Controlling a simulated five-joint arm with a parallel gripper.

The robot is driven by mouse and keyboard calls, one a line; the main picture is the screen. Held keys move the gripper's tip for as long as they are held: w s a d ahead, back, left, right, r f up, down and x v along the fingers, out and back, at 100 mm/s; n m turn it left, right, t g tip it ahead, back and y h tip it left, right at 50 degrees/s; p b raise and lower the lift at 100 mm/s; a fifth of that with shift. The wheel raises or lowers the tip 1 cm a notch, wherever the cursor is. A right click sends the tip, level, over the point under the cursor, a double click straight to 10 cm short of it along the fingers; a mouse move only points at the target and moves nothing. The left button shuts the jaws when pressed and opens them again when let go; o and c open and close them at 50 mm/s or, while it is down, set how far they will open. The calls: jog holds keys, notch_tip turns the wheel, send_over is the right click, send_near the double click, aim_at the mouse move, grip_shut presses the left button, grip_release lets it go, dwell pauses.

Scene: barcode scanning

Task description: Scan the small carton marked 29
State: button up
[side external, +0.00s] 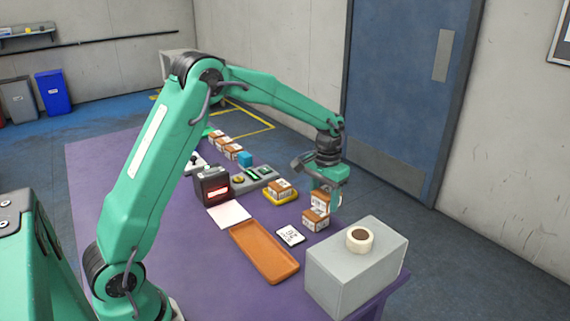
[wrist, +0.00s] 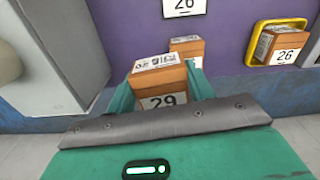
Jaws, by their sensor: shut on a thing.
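The small carton marked 29 (wrist: 163,101) is orange-brown with white labels. In the wrist view it sits between the two green fingers of my gripper (wrist: 160,85), which is shut on it. In the side view my gripper (side external: 324,196) points down at the right side of the purple table, with the held carton (side external: 320,202) partly hidden by the fingers. Whether the carton is clear of the table is hard to tell. The scanner (side external: 212,187), a dark box with a red-lit window, stands left of it. A white pad (side external: 229,214) lies before the scanner.
Another carton (wrist: 187,47) stands close to the held one. A carton marked 26 (wrist: 287,46) sits in a yellow tray (side external: 281,199). A card (side external: 290,236) and an empty orange tray (side external: 265,251) lie in front. A grey box (side external: 357,272) with a tape roll (side external: 359,239) stands at right.

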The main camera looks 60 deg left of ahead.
jog(key=s+a+r+n, duration=0.2)
jog(key=s+a+n, duration=1.1)
jog(key=s+a, duration=0.5)
jog(key=shift+a, duration=1.05)
jog(key=shift+f, duration=4.4)
notch_tip(320, 180, up, 9)
